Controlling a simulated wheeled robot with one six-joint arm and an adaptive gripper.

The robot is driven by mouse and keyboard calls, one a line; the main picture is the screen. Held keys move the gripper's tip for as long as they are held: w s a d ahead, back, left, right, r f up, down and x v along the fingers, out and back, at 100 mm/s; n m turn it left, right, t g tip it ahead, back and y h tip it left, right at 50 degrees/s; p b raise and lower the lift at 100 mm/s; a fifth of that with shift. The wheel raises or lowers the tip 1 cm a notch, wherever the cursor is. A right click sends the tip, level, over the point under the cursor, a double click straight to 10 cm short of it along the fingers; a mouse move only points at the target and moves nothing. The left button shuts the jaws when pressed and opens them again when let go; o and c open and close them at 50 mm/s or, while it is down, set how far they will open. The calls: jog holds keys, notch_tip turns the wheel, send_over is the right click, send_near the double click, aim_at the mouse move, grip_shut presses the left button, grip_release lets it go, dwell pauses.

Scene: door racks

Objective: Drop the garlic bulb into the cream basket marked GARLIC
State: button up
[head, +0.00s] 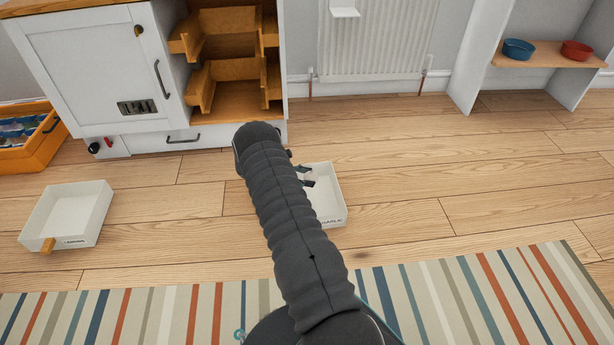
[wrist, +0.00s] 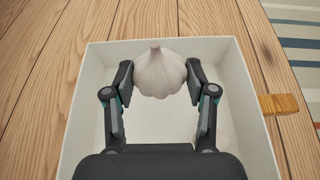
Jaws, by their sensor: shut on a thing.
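The white garlic bulb (wrist: 159,72) is between the fingertips of my gripper (wrist: 160,76) in the wrist view. My gripper is shut on it from both sides and holds it over the cream basket (wrist: 78,120). The basket's pale floor shows below the bulb, and a wooden tab (wrist: 280,104) sticks out from its right side. In the head view the basket (head: 331,206) stands on the floor, partly hidden behind my arm, with a dark label that seems to read GARLIC. My gripper (head: 306,176) shows there only in part, over the basket. A pale rounded shape (wrist: 223,138) shows inside the basket, partly hidden by a finger.
Another cream basket (head: 68,210) with a wooden tab stands at left. A white cabinet (head: 95,65) with open wooden door racks (head: 225,75) stands behind. An orange drawer (head: 38,155) is at far left. A striped rug (head: 480,295) lies in front. Bare floor lies right.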

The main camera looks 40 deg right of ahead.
jog(key=o, duration=1.2)
jog(key=shift+c, duration=0.2)
jog(key=v, duration=1.2)
